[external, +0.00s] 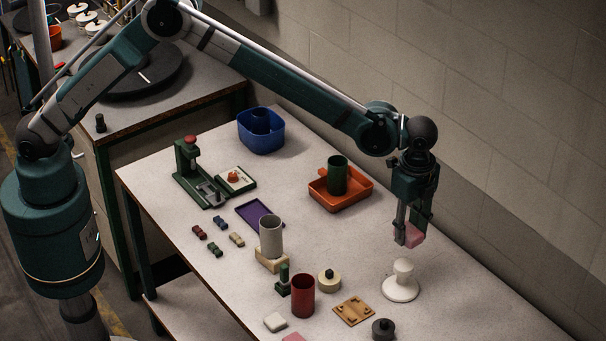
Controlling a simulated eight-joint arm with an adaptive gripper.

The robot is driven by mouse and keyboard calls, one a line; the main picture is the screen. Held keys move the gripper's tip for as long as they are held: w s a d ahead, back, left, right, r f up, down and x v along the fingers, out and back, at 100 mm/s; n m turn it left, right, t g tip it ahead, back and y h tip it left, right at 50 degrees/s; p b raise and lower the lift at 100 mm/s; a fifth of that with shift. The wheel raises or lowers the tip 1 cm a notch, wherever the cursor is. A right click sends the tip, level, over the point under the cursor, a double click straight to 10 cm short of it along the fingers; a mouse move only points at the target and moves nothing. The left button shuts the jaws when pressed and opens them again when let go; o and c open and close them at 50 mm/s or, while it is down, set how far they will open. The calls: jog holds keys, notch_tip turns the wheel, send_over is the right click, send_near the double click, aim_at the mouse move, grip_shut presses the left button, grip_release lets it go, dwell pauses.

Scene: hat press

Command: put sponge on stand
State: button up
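A pink block, apparently the sponge (415,235), is between the fingers of my gripper (407,234). The gripper looks shut on it, and one finger partly covers the block. It is held in the air, clear of the table. A white stand (402,281) with a round base and a knob-like top stands upright on the table, just below the gripper in the picture. The sponge and the stand look apart.
Left of the stand are a wooden plate (353,311), a round cream piece (329,281) and a red cup (302,295). A dark round weight (383,329) is nearer the front. An orange tray (359,198) holds a green cup (338,174). Table right of the stand is clear.

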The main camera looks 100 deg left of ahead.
aim_at(409, 229)
jog(key=shift+f+p, duration=0.35)
jog(key=shift+f, duration=2.2)
jog(key=shift+f+p, duration=0.3)
jog(key=shift+f, duration=1.55)
jog(key=shift+f, duration=0.15)
jog(key=o, duration=0.6)
notch_tip(409, 229, up, 12)
jog(key=shift+r+b, duration=0.15)
jog(key=shift+b, duration=0.6)
